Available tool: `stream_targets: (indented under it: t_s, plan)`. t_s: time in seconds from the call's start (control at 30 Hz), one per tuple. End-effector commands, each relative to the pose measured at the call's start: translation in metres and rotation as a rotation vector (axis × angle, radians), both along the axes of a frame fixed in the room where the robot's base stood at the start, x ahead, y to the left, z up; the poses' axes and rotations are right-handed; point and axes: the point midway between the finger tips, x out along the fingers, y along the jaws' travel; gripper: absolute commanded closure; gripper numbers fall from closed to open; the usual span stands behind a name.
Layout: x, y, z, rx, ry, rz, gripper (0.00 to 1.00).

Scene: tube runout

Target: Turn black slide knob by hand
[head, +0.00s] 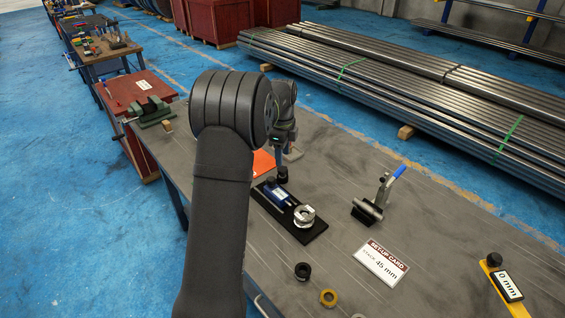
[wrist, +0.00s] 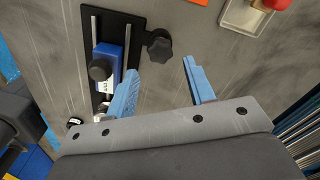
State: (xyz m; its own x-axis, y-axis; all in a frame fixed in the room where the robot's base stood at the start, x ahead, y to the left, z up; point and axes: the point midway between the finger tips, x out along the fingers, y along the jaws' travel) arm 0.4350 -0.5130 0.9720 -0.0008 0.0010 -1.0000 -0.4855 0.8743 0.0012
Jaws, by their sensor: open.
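A blue slide block (wrist: 107,57) sits on two rails over a black base plate (wrist: 126,22). It carries a round black knob (wrist: 98,69) on its face. A black lobed knob (wrist: 158,47) stands at the plate's right edge in the wrist view. My gripper (wrist: 161,60) is open, its two blue fingers apart and empty. The lobed knob appears between and beyond the fingertips; I cannot tell the height gap. In the head view the blue block (head: 275,193) and plate (head: 310,233) lie beyond my arm, with a silver ring-shaped part (head: 304,214) on the plate.
A toggle clamp (head: 372,205), a setup card reading 45 mm (head: 382,262) and a yellow gauge showing 0 mm (head: 508,286) are on the right of the bench. A black ring (head: 302,271) and a brass ring (head: 328,297) lie in front. An orange sheet (head: 263,162) is behind the plate.

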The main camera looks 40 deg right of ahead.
Motion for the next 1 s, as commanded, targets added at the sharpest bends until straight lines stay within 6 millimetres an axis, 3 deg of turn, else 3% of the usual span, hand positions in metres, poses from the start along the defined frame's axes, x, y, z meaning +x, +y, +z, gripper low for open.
stream_targets:
  t_s: [0.37,0.8,1.0]
  plan:
    - [0.0,0.0,-0.047,0.001,0.0,0.001,0.51]
    - [0.0,0.0,-0.049,-0.001,0.0,0.001,0.51]
    - [0.0,0.0,-0.048,-0.001,0.0,0.001,0.86]
